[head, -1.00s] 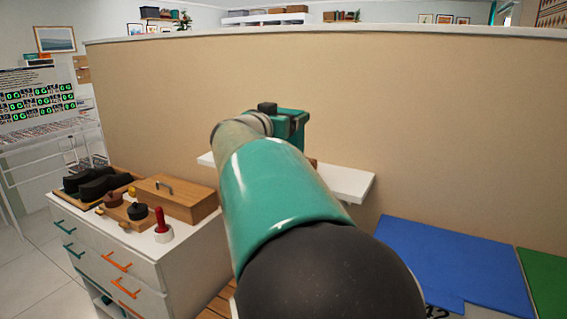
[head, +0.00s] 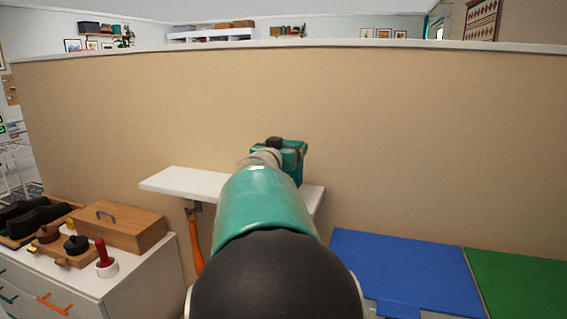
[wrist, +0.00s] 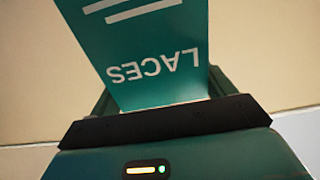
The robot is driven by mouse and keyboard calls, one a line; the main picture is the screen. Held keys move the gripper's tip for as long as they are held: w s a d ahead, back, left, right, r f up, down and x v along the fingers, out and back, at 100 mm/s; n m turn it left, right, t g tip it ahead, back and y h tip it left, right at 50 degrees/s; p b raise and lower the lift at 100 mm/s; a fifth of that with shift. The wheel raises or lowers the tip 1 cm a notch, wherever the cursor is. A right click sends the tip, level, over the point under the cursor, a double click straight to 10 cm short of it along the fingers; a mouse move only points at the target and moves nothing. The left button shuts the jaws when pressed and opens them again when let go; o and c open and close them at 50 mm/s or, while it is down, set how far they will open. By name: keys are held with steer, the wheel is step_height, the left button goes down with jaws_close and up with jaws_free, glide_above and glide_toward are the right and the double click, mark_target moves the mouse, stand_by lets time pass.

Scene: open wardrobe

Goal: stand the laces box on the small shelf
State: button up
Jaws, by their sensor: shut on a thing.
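The laces box (wrist: 155,45) is teal with white lettering that reads "LACES" upside down in the wrist view. My gripper (wrist: 160,112) is shut on it. In the head view my arm covers most of the gripper (head: 288,155), and I cannot make out the box there. The small shelf (head: 185,182) is a white board on the tan wall. My arm crosses in front of its right part. The gripper end appears over the shelf's right half in the picture; its height above the board is unclear.
A white drawer cabinet (head: 130,270) at the left holds a wooden box (head: 118,226), a red-handled tool (head: 103,255), and dark shoes (head: 40,220). An orange-handled item (head: 194,240) hangs under the shelf. Blue (head: 400,270) and green (head: 515,285) panels lie at the right. The shelf's left part is bare.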

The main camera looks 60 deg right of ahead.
steer(key=shift+d+f, duration=0.2)
steer(key=shift+f, duration=0.1)
steer(key=shift+s+d+f, duration=0.1)
steer(key=shift+d+f, duration=0.05)
steer(key=shift+f, duration=0.75)
steer(key=shift+s+d+f, duration=0.1)
steer(key=shift+f, duration=0.8)
steer(key=shift+w, duration=0.1)
steer(key=o, duration=0.9)
steer(key=shift+f, duration=0.15)
steer(key=shift+o, duration=0.3)
